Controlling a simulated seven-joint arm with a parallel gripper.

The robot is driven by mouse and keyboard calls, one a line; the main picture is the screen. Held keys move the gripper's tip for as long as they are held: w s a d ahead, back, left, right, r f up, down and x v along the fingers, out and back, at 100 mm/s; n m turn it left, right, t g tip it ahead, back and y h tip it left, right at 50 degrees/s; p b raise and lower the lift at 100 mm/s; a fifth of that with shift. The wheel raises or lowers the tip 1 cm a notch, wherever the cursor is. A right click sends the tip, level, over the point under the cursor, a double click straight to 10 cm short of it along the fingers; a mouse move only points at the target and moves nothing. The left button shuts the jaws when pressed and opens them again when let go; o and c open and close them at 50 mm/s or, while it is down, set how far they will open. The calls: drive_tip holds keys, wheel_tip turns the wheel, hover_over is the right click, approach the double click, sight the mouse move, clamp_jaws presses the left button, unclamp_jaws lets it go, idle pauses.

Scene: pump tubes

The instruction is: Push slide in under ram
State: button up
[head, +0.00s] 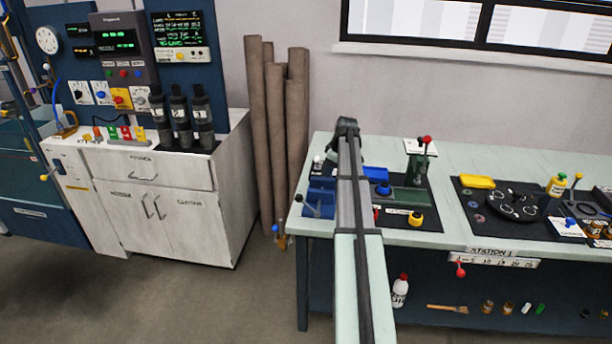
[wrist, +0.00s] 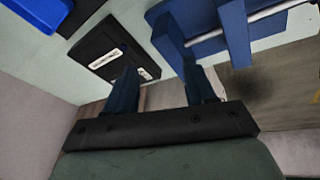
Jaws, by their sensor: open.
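My gripper (wrist: 158,82) shows in the wrist view with its two dark blue fingers apart and nothing between them. In the head view my arm crosses the left part of the workbench, and the fingers cannot be made out there. An upright press-like fixture (head: 418,166) with a red knob stands at the back of the black mat, right of my arm; it may be the ram. A dark green block (head: 412,197) lies in front of it, with a yellow knob (head: 416,218) nearby. I cannot tell which part is the slide. My arm hides part of this mat.
A blue fixture (head: 320,203) with a rod stands left of my arm; it also shows in the wrist view (wrist: 235,30). A blue tray (head: 376,174) lies just right of my arm. A second black mat (head: 530,210) holds a round dial. A black box (wrist: 112,50) sits near the fingers.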

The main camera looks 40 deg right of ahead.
drive_tip(key=shift+n+h, duration=0.5)
drive_tip(key=shift+n, duration=0.4)
drive_tip(key=w+a+f, duration=0.1)
drive_tip(key=w+a, duration=0.1)
drive_tip(key=w+a+f, duration=0.1)
drive_tip(key=w+a, duration=0.1)
drive_tip(key=a, duration=0.1)
drive_tip(key=w+a+f, duration=0.2)
drive_tip(key=w, duration=0.1)
drive_tip(key=shift+a, duration=0.35)
